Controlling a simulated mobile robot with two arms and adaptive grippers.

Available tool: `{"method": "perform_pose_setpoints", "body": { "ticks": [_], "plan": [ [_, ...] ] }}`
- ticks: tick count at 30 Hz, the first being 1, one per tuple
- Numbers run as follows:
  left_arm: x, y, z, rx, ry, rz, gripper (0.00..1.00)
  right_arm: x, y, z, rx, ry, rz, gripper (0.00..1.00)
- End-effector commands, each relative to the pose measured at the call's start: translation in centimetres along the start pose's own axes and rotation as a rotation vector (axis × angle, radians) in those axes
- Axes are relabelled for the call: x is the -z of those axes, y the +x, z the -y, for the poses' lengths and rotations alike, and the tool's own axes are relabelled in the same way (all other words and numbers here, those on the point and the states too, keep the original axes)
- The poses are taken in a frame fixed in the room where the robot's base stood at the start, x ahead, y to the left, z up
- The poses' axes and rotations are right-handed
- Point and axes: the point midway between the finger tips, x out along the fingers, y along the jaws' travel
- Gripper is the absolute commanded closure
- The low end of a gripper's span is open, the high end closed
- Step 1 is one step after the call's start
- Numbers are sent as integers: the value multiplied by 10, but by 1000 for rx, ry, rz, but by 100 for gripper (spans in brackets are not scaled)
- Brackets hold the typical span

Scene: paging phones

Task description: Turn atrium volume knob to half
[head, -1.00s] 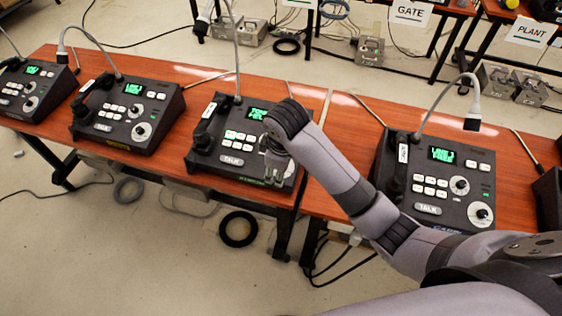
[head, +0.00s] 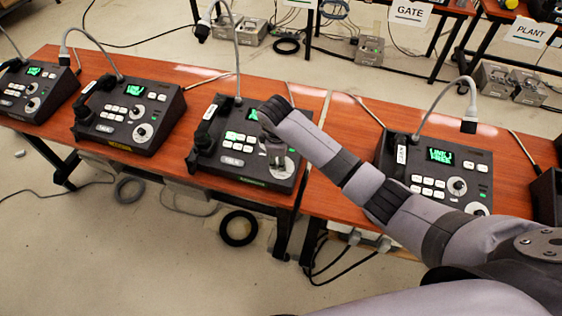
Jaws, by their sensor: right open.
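My right gripper (head: 275,158) points down over the right side of a dark paging phone (head: 232,172) on the middle of the desks. Its jaws are open, above a pale round dial (head: 288,168) that they partly cover. I cannot tell whether they touch the knob. The phone has a green screen, partly hidden by my arm, white buttons, a TALK key and a handset (head: 203,135) on its left. Its label is too small to read, so I cannot tell which phone is the atrium one. My left gripper is out of view.
Similar phones stand to the left (head: 130,115), far left (head: 37,90) and right (head: 440,172) on the orange desks. Gooseneck microphones rise behind them. GATE (head: 410,12) and PLANT (head: 530,32) signs hang on desks behind. Cables and a black coil (head: 238,228) lie on the floor.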

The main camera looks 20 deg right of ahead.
Motion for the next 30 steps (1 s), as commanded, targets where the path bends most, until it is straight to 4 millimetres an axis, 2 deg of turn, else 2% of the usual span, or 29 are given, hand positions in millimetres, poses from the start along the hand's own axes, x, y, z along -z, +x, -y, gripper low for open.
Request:
{"method": "perform_pose_setpoints", "body": {
  "ticks": [6,12,23,30],
  "plan": [
    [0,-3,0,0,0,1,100,0,40,1,2,0,2,58],
    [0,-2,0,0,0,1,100,0,59,0,1,0,1,58],
    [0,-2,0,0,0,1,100,0,63,0,-1,-1,0,58],
    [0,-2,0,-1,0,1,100,0,63,0,-1,0,-1,72]
  ]
}}
